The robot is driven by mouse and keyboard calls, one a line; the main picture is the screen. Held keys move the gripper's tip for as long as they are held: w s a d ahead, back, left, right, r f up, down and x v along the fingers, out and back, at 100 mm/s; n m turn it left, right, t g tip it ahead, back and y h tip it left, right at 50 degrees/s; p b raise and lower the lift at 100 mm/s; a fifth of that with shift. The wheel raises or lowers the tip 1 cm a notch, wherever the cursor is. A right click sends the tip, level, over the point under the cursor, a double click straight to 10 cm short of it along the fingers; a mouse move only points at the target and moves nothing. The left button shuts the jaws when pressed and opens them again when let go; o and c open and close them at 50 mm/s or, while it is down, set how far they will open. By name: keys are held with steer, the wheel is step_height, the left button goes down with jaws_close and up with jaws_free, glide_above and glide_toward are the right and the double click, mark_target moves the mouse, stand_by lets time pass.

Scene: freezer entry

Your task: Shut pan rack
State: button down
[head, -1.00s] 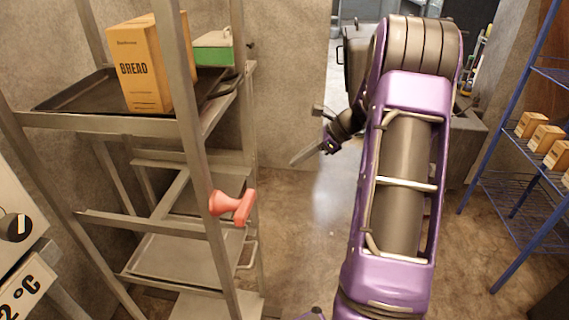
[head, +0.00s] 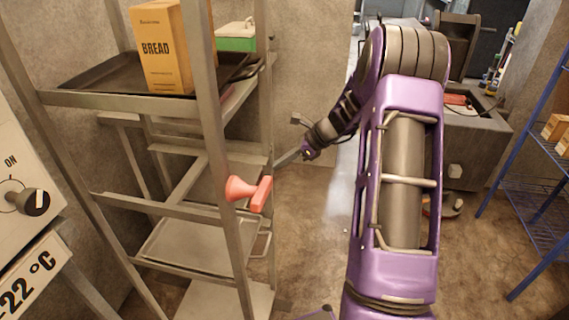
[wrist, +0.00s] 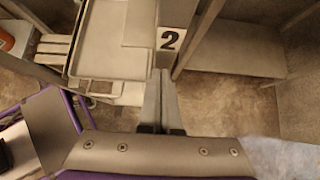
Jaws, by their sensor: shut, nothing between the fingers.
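The pan rack (head: 232,200) is a grey metal frame at the left of the head view, with several levels. A red handle (head: 249,192) sits on its front post. A grey pan (head: 190,245) lies on a low level; what looks like the same pan shows in the wrist view (wrist: 97,62), beside a "2" label (wrist: 170,40). My gripper (head: 280,161) is beside the rack's right post, to the right of and above the red handle in the picture. In the wrist view its fingers (wrist: 162,85) are together and empty. I cannot tell whether it touches the rack.
A bread box (head: 163,50) stands on a dark tray (head: 95,80) on the rack's upper level. A control panel (head: 18,190) reading -22 °C is at the left. A blue wire rack (head: 530,190) stands at the right.

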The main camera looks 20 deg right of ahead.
mark_target(200, 152)
steer(key=w+a+p, duration=0.2)
steer(key=w+a, duration=0.2)
steer(key=a, duration=0.3)
steer(key=w+a+p, duration=0.2)
steer(key=w+a, duration=0.3)
steer(key=a, duration=0.1)
steer(key=w+a+p, duration=0.2)
steer(key=w+a, duration=0.2)
steer(key=a, duration=0.3)
steer(key=shift+w+a, duration=0.3)
steer(key=shift+w+a+r, duration=0.1)
steer(key=shift+w+a, duration=0.1)
steer(key=shift+a, duration=0.1)
